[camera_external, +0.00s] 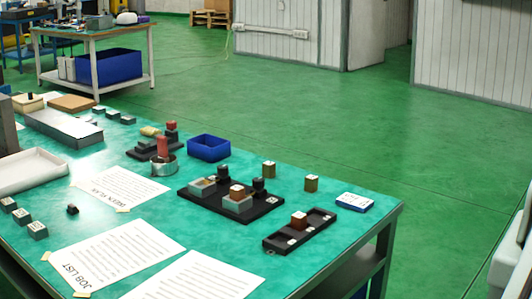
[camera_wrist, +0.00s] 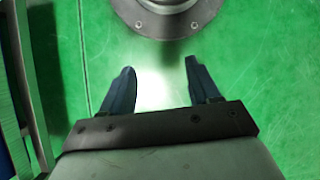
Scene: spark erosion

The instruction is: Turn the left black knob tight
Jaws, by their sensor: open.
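A black fixture plate (camera_external: 227,208) lies on the teal-topped bench in the external view. Two small black knobs stand upright along its far side. The left black knob (camera_external: 208,170) is beside a pale grey block (camera_external: 201,187). The right black knob (camera_external: 259,185) is beside a grey block that carries a brown, light-topped piece (camera_external: 237,191). How tight either knob is cannot be told. My gripper (camera_wrist: 159,67) shows only in the wrist view, with its two dark fingers apart and nothing between them. It is over green floor, and neither knob is in that view.
A black tray (camera_external: 318,229) with a brown piece lies right of the plate. A blue bin (camera_external: 209,147) and a dark stand with red parts (camera_external: 163,146) are behind. Two brown blocks (camera_external: 268,169) and a blue-white box (camera_external: 355,202) stand nearby. Paper sheets (camera_external: 115,252) cover the front.

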